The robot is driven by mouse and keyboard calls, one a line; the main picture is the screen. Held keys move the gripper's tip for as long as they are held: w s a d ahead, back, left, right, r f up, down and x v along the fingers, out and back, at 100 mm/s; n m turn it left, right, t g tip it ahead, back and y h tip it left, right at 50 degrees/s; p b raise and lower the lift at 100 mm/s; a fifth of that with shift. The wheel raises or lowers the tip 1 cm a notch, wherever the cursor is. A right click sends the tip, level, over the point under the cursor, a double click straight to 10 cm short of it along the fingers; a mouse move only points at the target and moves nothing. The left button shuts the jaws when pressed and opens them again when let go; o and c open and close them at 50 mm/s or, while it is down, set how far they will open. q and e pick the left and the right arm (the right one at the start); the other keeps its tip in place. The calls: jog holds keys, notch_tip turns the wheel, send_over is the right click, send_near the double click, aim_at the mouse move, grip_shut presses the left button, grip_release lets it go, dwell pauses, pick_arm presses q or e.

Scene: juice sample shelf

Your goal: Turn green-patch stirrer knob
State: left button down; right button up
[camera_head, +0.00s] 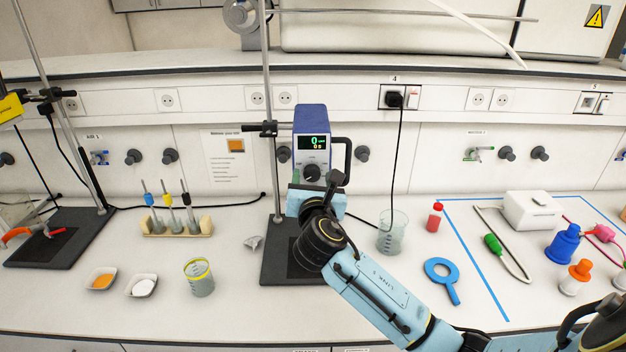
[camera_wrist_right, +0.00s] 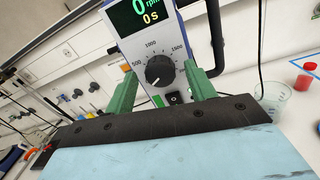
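The stirrer (camera_head: 311,120) is a blue-topped box on a stand, with a lit display reading 0 and a black knob (camera_head: 312,172) below it. In the right wrist view the knob (camera_wrist_right: 159,70) has a white pointer line and a dial scale from 500 to 1500 around it. A small green area (camera_wrist_right: 157,101) shows below the knob. My right gripper (camera_wrist_right: 162,88) is open, its two green fingers apart, one on each side of the knob in that view. Nothing is between the fingertips that I can see as gripped. My left gripper is not in view.
A beaker (camera_head: 391,235) and a red-capped bottle (camera_head: 434,217) stand right of the stirrer. A black handle (camera_head: 347,155) sits beside the stirrer.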

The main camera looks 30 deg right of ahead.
jog(key=c, duration=0.9)
jog(key=shift+m, duration=0.3)
jog(key=m, duration=0.3)
jog(key=shift+f+m, duration=0.1)
jog(key=shift+m, duration=0.2)
jog(key=m+b, duration=0.1)
jog(key=m, duration=0.3)
jog(key=shift+f+m, duration=0.1)
jog(key=shift+m, duration=0.3)
jog(key=m+b, duration=0.1)
jog(key=m, duration=0.3)
jog(key=shift+m+h, duration=0.3)
jog(key=m+b, duration=0.2)
jog(key=m, duration=0.2)
jog(key=shift+m, duration=0.5)
